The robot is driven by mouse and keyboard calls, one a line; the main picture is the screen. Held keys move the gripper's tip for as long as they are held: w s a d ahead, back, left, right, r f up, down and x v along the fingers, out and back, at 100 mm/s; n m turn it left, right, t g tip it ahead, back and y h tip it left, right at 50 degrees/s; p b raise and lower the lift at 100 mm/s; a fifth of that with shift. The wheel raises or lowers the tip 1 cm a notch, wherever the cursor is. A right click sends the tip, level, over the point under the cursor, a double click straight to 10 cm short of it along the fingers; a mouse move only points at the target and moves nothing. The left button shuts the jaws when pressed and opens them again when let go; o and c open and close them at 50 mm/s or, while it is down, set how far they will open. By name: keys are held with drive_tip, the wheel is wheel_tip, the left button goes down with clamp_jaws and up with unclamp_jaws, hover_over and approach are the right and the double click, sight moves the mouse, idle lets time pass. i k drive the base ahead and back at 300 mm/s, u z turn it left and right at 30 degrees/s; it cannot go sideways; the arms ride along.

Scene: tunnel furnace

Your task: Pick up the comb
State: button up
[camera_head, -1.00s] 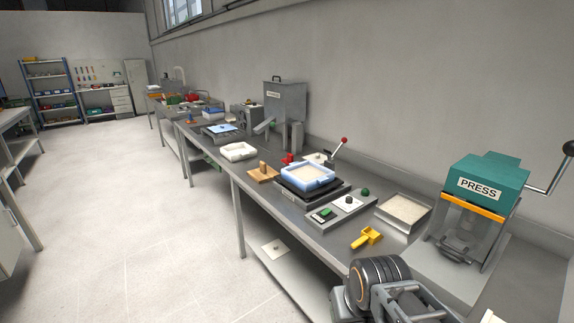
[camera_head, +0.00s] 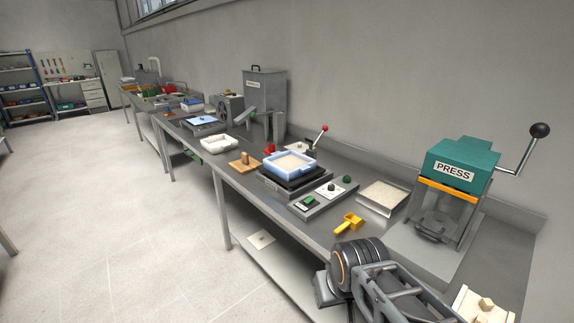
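I cannot make out a comb for certain in the head view. A small wooden piece with an upright knob (camera_head: 244,161) lies near the front edge of the bench; I cannot tell what it is. My gripper (camera_head: 398,294) shows in part at the bottom, right of centre, beyond my dark ringed wrist. Its fingertips are cut off by the frame's lower edge, so its opening and anything in it are hidden.
The long grey bench (camera_head: 290,217) holds a blue-rimmed tray (camera_head: 290,163), a white tray (camera_head: 220,145), a yellow scoop (camera_head: 348,223), a shallow sand tray (camera_head: 382,198) and a green press (camera_head: 463,165) with a lever. The floor (camera_head: 110,210) to the left is clear.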

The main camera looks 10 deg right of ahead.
sight(271, 149)
drive_tip(key=u, duration=0.05)
drive_tip(key=k, duration=0.4)
drive_tip(key=u, duration=1.25)
drive_tip(key=i, duration=2.05)
drive_tip(key=z, duration=0.35)
drive_tip(key=i, duration=1.65)
drive_tip(key=z, duration=1.55)
drive_tip(key=i, duration=1)
drive_tip(key=z, duration=1.3)
drive_tip(key=i, duration=0.25)
drive_tip(key=z, duration=0.05)
